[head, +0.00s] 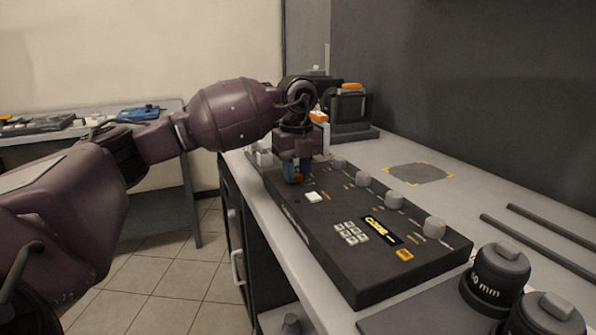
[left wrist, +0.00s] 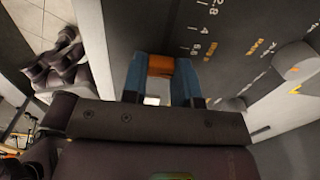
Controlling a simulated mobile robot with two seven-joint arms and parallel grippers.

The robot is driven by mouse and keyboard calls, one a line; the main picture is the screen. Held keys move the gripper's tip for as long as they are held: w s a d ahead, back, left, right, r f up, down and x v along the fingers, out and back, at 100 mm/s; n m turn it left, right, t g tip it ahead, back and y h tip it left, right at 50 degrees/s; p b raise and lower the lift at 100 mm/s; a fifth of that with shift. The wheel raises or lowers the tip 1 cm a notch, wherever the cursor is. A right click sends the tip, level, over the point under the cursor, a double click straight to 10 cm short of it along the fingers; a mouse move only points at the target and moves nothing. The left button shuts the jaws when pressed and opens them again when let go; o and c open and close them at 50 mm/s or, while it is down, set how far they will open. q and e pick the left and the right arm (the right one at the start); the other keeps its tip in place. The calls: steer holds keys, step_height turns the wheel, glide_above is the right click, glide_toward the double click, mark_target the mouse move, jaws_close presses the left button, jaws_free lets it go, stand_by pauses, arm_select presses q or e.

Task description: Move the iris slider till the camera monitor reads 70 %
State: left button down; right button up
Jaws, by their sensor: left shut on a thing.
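The black control panel (head: 330,230) lies on the grey bench. My left gripper (head: 296,178) points down at its far left end, with blue fingertips. In the left wrist view the blue fingers (left wrist: 162,80) are shut on the orange iris slider knob (left wrist: 160,65). In the head view the gripper hides most of the knob. No camera monitor reading can be read in either view. My right gripper is not in view.
A dark device with an orange top (head: 350,107) stands behind. Lens barrels (head: 495,277) stand at the front right. The bench around the marked grey patch (head: 420,173) is clear.

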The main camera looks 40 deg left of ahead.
mark_target(297, 174)
arm_select(q)
steer(key=c, duration=0.9)
jaws_free()
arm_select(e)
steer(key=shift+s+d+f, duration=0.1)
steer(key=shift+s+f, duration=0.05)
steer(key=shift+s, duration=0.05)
arm_select(q)
steer(key=shift+r, duration=0.2)
step_height(297, 174, up, 6)
steer(key=shift+f+p, duration=0.2)
steer(key=shift+p, duration=0.55)
step_height(297, 174, up, 5)
steer(key=shift+f+p, duration=0.1)
steer(key=shift+p, duration=0.55)
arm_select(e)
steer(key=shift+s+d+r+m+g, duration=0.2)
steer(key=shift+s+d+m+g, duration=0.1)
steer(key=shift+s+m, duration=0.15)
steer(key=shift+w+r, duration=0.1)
